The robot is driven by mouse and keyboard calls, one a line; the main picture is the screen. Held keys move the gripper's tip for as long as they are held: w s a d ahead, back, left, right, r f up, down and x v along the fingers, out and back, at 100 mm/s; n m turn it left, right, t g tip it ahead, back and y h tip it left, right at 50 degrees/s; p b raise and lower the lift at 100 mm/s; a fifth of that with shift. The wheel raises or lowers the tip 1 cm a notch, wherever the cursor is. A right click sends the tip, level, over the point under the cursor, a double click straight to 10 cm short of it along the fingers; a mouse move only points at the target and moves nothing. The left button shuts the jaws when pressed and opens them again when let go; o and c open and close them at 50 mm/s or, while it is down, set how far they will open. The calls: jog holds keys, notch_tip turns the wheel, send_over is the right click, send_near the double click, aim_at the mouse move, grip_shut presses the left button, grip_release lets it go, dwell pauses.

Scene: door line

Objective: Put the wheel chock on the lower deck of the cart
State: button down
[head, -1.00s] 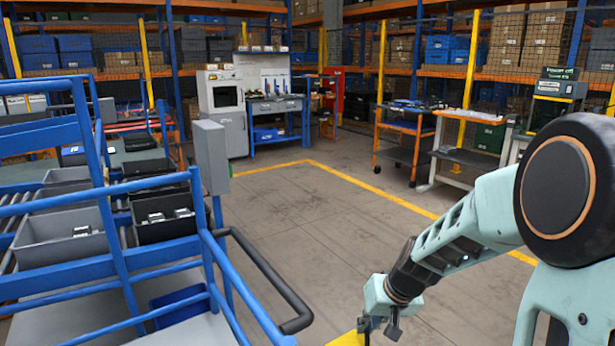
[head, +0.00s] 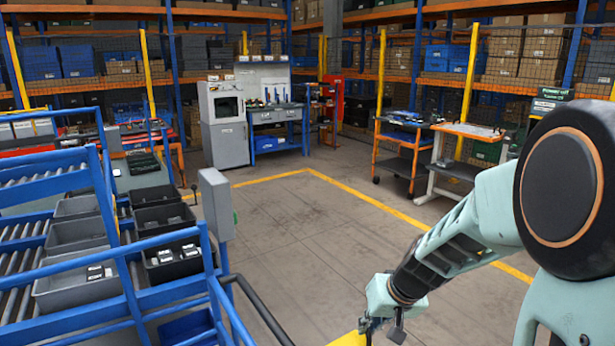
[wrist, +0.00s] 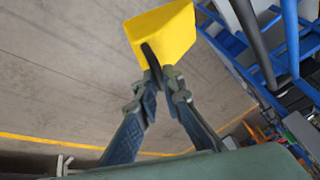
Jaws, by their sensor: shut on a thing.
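My gripper (head: 383,328) is low at the bottom right of the head view. It is shut on the yellow wheel chock (wrist: 172,30), a wedge-like block held at the fingertips in the wrist view. Only a strip of the chock (head: 348,340) shows at the bottom edge of the head view. The chock is in the air over the floor. A blue tubular frame with a black bar handle (head: 262,308) stands to the left of my gripper. An orange-framed cart (head: 402,140) with upper and lower decks stands farther back; I cannot tell which one is the task's cart.
Grey and black bins (head: 78,283) sit on roller lanes at left. A grey box on a post (head: 216,203) rises by the blue frame. A white-legged bench (head: 468,131) stands at the back right. The middle floor (head: 310,240) inside the yellow line is clear.

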notch_tip(320, 180, up, 4)
jog(key=p, duration=0.2)
jog(key=shift+s+r+p, duration=0.15)
jog(key=shift+r+p, duration=0.05)
jog(key=shift+p, duration=0.2)
jog(key=s+f, duration=0.4)
jog(key=f, duration=0.1)
jog(key=shift+s+f, duration=0.25)
jog(key=shift+f, duration=0.05)
